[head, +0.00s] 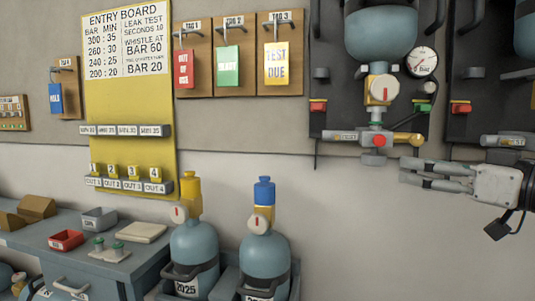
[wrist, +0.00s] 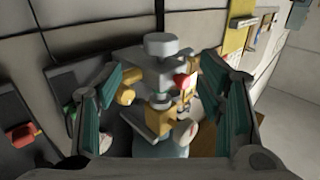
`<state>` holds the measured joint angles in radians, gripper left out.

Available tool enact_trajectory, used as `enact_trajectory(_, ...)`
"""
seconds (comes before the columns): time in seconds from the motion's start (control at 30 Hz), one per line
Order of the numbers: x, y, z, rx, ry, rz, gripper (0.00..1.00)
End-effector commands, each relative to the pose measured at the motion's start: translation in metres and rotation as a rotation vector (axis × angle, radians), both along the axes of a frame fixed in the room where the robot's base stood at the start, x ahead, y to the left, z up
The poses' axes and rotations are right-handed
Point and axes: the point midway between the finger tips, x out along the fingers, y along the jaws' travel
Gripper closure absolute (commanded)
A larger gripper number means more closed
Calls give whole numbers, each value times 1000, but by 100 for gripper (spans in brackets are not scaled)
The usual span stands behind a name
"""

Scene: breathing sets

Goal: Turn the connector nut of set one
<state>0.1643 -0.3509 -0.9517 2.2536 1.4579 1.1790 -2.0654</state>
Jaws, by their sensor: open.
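A breathing set hangs on the dark backplate, with a grey-blue cylinder (head: 380,35), a white valve knob (head: 383,89) and a gauge (head: 422,62). Below the valve is a grey connector block (head: 376,139) with a red round end and a yellow-orange fitting (head: 408,139) to its right. The set's small label is too blurred to read. My gripper (head: 408,172) is open just right of and below this block, fingers pointing left. In the wrist view, a grey many-sided nut-like part (wrist: 162,45) lies between the open fingers, apart from both pads. Which part is the connector nut is not certain.
A second backplate with another set (head: 498,70) stands at the right edge, close to my gripper. Two cylinders (head: 194,250) (head: 264,245) stand below beside a grey bench (head: 80,255). A yellow entry board (head: 130,105) and hanging tags are on the wall.

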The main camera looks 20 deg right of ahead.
Motion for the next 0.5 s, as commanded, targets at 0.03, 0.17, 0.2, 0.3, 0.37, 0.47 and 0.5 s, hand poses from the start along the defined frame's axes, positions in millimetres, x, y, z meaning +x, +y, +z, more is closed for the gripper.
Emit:
enact_trajectory(0.03, 11, 3, -1, 0, 3, 5, 38)
enact_trajectory(0.17, 36, 8, -1, 0, 4, 6, 38)
enact_trajectory(0.2, 44, 10, -1, 0, 3, 6, 38)
enact_trajectory(0.3, 63, 14, -1, -1, 3, 6, 38)
enact_trajectory(0.37, 73, 16, -1, 0, 4, 6, 38)
enact_trajectory(0.47, 88, 18, -1, 0, 4, 5, 38)
enact_trajectory(0.5, 92, 19, -1, 0, 3, 5, 38)
